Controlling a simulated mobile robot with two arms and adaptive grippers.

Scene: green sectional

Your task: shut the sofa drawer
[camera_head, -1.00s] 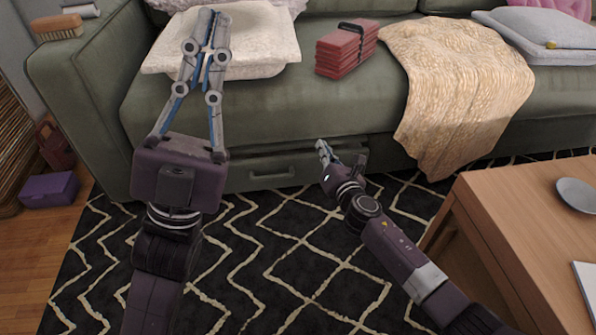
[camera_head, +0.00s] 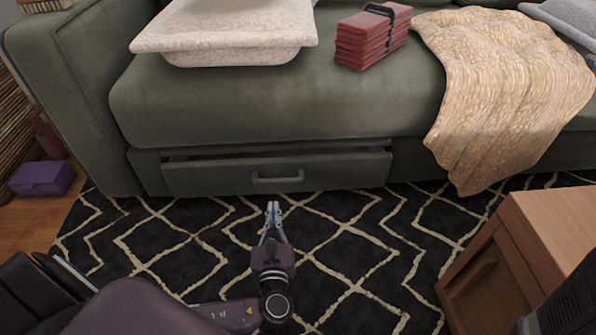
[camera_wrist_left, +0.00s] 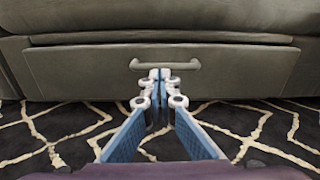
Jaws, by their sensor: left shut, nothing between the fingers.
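The sofa drawer (camera_head: 345,174) is a wide green front low in the sofa base, slightly out, with a dark gap along its top edge. Its bar handle (camera_head: 277,179) is at the middle of the front. My left gripper (camera_head: 273,207) is shut and empty, pointing at the drawer just below the handle in the head view. In the left wrist view its fingertips (camera_wrist_left: 160,75) overlap the lower edge of the handle (camera_wrist_left: 165,65) on the drawer front (camera_wrist_left: 240,72); I cannot tell whether they touch. My right gripper is not in view.
A wooden table (camera_head: 550,230) stands at the right. A purple box (camera_head: 42,177) lies at the left. Patterned rug (camera_head: 370,235) lies clear before the drawer.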

